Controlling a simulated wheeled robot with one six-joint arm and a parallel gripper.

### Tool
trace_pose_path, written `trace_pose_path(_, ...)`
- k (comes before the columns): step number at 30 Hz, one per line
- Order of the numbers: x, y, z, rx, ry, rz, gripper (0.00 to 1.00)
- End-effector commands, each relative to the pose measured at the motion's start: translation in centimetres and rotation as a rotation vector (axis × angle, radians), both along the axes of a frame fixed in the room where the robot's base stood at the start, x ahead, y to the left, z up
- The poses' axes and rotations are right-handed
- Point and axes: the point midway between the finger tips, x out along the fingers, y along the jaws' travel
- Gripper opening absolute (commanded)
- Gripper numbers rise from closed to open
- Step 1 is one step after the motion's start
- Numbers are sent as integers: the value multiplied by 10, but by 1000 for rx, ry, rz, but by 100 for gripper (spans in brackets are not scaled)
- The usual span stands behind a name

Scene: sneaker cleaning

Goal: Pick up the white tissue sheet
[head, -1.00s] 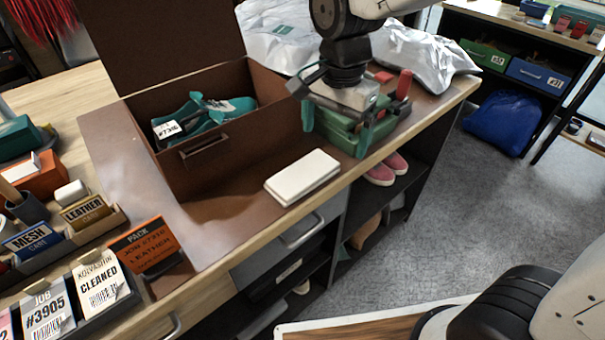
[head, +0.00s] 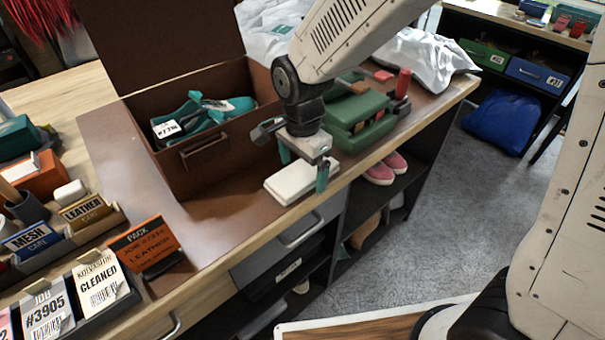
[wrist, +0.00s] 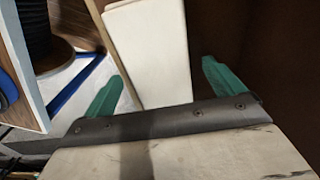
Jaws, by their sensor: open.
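The white tissue sheet (head: 288,185) looks like a flat white folded stack. It lies on the brown mat near the counter's front edge, in front of the box. My gripper (head: 304,172) is above its right part, fingers pointing down, and hides some of it. In the wrist view the white sheet (wrist: 150,50) runs up between the two teal fingers. My gripper (wrist: 160,90) is open and nothing is held between the fingers. I cannot tell whether the fingertips touch the sheet.
An open brown box (head: 235,128) with a teal shoe (head: 205,112) stands behind the sheet. A green case (head: 358,118) is right of my gripper. White bags (head: 425,55) lie at the back. The mat (head: 140,190) is clear to the left.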

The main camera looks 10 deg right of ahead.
Motion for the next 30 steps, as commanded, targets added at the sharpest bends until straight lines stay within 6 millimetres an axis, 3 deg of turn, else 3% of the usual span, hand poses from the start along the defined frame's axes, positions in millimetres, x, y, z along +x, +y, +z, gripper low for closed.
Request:
trace_pose_path(5, 0, 0, 0, 0, 0, 0, 94)
trace_pose_path(10, 0, 0, 0, 0, 0, 0, 49)
trace_pose_path(11, 0, 0, 0, 0, 0, 0, 46)
trace_pose_path(22, 0, 0, 2, 1, -1, -1, 46)
trace_pose_path(30, 2, -4, 22, 2, -2, -7, 46)
